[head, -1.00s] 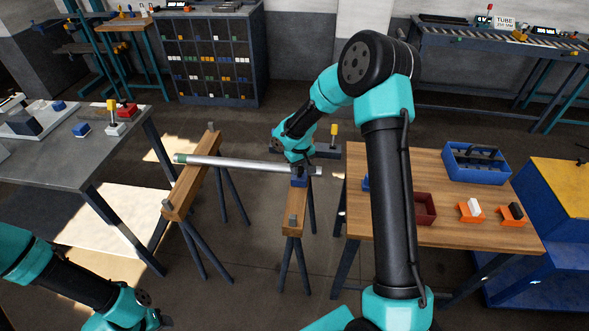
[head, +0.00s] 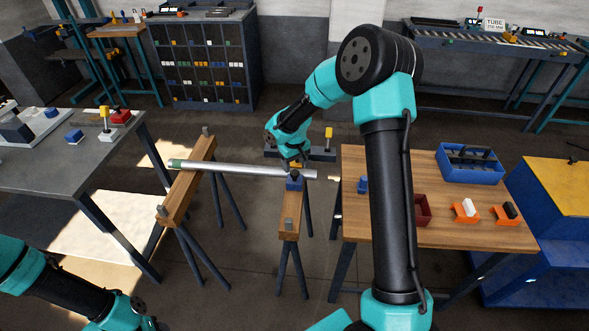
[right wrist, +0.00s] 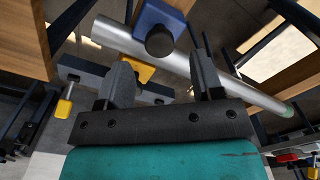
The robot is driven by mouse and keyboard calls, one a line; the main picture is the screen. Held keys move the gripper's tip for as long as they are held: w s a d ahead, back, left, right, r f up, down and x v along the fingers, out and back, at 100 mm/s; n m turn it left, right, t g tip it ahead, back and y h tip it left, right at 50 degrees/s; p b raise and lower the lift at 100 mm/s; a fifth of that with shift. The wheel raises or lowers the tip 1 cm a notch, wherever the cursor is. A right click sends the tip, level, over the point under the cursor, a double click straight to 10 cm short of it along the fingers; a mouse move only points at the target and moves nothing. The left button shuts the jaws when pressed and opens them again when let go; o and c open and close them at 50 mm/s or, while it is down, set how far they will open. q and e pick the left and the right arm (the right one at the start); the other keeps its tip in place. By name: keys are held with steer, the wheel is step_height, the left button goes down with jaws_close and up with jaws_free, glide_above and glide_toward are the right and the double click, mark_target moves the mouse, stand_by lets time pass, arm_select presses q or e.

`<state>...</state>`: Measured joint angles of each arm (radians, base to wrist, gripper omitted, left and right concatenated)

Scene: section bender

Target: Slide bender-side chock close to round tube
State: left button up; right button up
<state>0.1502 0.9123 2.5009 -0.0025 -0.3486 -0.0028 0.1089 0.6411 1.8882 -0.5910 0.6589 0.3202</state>
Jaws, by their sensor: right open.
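The silver round tube (head: 235,169) with a green left end lies across two wooden sawhorses. A blue chock (head: 294,183) sits on the right sawhorse (head: 290,222), on the near side of the tube. In the right wrist view the blue chock (right wrist: 158,18) has a dark round knob and overlaps the tube (right wrist: 135,42); I cannot tell if they touch. A yellow chock (right wrist: 137,69) shows on the tube's other side. My right gripper (right wrist: 160,65) is open and empty beside the tube, its fingers apart.
The left sawhorse (head: 188,183) carries the tube's green end. A wooden table (head: 385,229) at right holds a blue piece (head: 362,185), a blue tray (head: 470,177), a dark red bin (head: 423,208) and orange holders. A grey table (head: 100,155) stands at left.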

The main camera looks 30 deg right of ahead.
step_height(320, 180, up, 14)
steer(key=shift+f, duration=0.15)
stand_by(0.6)
